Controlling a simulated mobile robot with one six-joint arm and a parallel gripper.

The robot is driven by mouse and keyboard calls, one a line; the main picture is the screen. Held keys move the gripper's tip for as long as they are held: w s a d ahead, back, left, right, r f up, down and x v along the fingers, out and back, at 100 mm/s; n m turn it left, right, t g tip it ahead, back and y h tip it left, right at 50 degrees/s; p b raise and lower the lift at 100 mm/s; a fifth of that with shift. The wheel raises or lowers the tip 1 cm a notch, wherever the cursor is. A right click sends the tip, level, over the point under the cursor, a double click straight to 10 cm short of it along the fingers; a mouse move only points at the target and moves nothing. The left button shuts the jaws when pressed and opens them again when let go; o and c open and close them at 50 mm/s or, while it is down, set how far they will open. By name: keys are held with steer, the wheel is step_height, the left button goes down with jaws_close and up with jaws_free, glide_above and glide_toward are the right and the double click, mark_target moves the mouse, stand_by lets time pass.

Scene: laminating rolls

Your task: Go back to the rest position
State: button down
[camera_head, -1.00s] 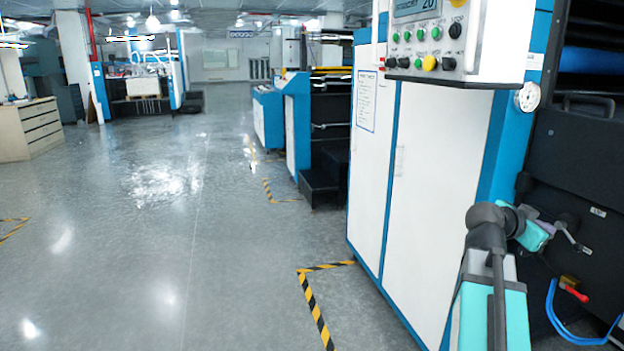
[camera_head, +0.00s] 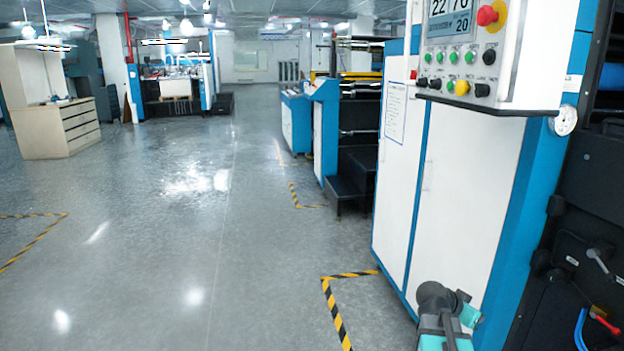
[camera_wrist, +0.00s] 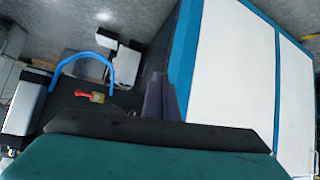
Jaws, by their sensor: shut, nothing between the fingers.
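My gripper (camera_wrist: 158,82) shows in the wrist view as dark fingers standing close together, with nothing between them. It is clear of the machine's white cabinet doors (camera_wrist: 236,65), which fill the right of that view. In the head view my arm shows low down, in front of the white cabinet (camera_head: 468,190). The fingers cannot be made out there.
A control panel (camera_head: 465,55) juts out at upper right. A blue hose (camera_wrist: 85,58) and red-handled valve (camera_wrist: 82,95) lie left of my fingers in the wrist view. Yellow-black tape (camera_head: 335,310) marks the floor. The grey floor (camera_head: 150,240) at left is open.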

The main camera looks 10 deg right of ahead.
steer(key=s+a+f+n+g+y+p, duration=0.15)
steer(key=s+a+f, duration=0.25)
steer(key=a+f, duration=0.65)
steer(key=s+a+f+n+g+y+p, duration=0.1)
steer(key=s+a+f+n+y+p, duration=0.2)
steer(key=a+f, duration=0.75)
steer(key=s+a+f+n+g+y, duration=0.2)
steer(key=s+a+f, duration=0.3)
steer(key=s, duration=0.3)
steer(key=s+a+f+n+g+y+p, duration=0.1)
steer(key=s+a+f+n, duration=0.3)
steer(key=s, duration=0.5)
steer(key=s+a+f+n+g+y, duration=0.2)
steer(key=s+a+f+n+g, duration=0.1)
steer(key=s+a+f, duration=0.4)
steer(key=shift+s+y+p, duration=0.3)
steer(key=shift+s+y, duration=0.05)
steer(key=shift+s, duration=0.3)
steer(key=shift+d, duration=0.1)
